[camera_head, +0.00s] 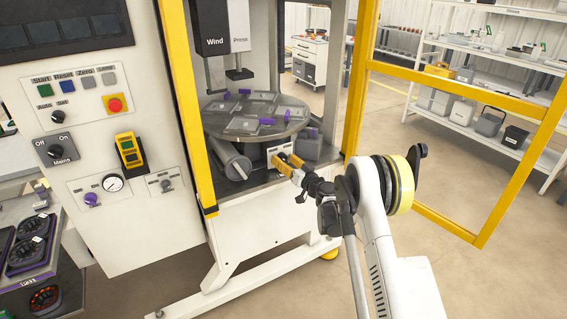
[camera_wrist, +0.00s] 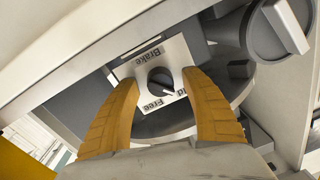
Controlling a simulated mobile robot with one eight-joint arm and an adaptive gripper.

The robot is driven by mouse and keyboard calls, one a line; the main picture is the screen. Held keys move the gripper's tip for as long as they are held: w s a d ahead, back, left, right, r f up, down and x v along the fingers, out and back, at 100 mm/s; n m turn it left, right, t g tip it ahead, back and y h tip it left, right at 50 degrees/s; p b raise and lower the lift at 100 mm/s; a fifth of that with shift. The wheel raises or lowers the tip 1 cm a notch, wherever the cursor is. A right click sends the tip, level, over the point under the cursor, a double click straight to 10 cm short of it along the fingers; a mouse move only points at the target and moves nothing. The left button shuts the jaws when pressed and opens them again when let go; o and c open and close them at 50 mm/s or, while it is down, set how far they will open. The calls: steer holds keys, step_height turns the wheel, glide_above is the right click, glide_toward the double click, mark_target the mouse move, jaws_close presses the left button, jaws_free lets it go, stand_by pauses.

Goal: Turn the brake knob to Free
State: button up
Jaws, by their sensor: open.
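The brake knob (camera_wrist: 160,80) is small, round and dark, on a white plate (camera_wrist: 147,63) labelled Brake. The wrist view shows the plate upside down, with "Free" at lower left and a label ending in "ld", partly covered, at lower right. A light mark on the knob seems to point down and right, towards the "ld" side. My gripper (camera_wrist: 161,82) is open, its two yellow fingers on either side of the knob; I cannot tell if they touch it. In the head view my gripper (camera_head: 287,163) is at the white plate (camera_head: 274,153) below the turntable, hiding the knob.
The round turntable (camera_head: 256,118) with several clear plates is just above my gripper. A grey cylinder (camera_head: 231,160) lies to its left. The yellow door frame (camera_head: 455,90) stands open at right. A control panel (camera_head: 75,110) is at left.

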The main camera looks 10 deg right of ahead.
steer(key=shift+w+a, duration=0.1)
steer(key=shift+w, duration=0.15)
jaws_close()
